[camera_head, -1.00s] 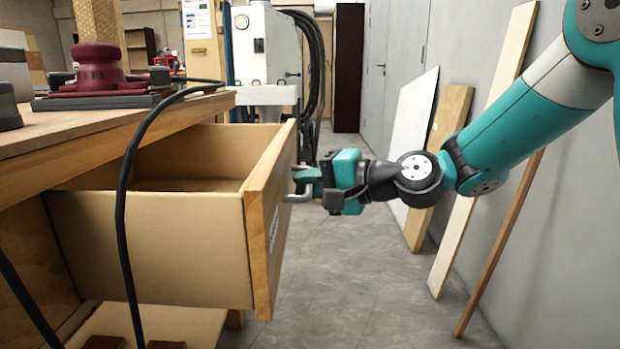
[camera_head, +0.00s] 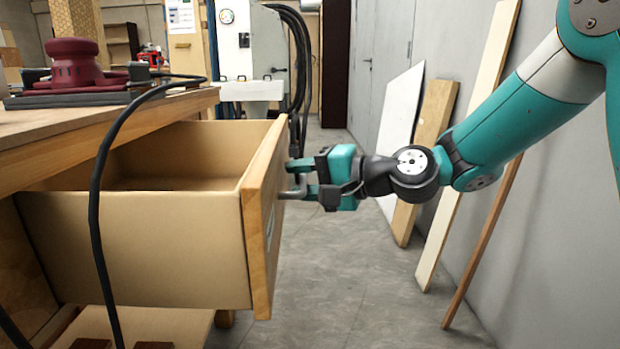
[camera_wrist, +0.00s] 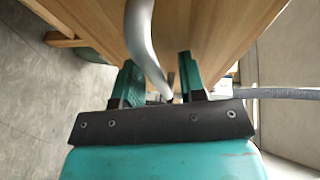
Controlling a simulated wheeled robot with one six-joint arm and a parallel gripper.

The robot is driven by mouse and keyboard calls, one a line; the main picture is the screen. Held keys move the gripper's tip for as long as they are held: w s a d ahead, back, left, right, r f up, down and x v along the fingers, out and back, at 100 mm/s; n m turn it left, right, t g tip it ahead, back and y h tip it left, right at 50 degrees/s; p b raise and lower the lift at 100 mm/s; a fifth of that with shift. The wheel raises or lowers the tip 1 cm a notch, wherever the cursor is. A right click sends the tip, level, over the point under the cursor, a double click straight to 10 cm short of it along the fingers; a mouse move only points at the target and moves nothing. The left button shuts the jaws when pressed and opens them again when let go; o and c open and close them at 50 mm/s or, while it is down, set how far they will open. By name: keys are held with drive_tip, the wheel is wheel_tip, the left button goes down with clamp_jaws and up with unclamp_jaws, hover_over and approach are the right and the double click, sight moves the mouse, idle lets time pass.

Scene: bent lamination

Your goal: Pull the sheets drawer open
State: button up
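The sheets drawer (camera_head: 140,250) is a tan box with a wooden front (camera_head: 262,225), and it stands well out from under the wooden bench. Its inside looks empty as far as I can see. My gripper (camera_head: 300,178) is at the outer face of the drawer front, by the grey handle. In the wrist view, the fingers (camera_wrist: 158,82) are spread apart, with the curved grey handle bar (camera_wrist: 140,35) passing between them and space beside it. The wooden front also shows in the wrist view (camera_wrist: 215,30). The label on the front is mostly hidden.
The bench top (camera_head: 60,122) carries a dark red sander (camera_head: 76,68). Its black cable (camera_head: 97,200) hangs in front of the drawer. Boards (camera_head: 425,150) lean on the right wall near my arm. The grey floor (camera_head: 340,275) between is clear.

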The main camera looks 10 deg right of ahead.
drive_tip(key=shift+d, duration=0.1)
drive_tip(key=p+v, duration=0.3)
drive_tip(key=v, duration=1.4)
drive_tip(key=shift+s+r, duration=0.1)
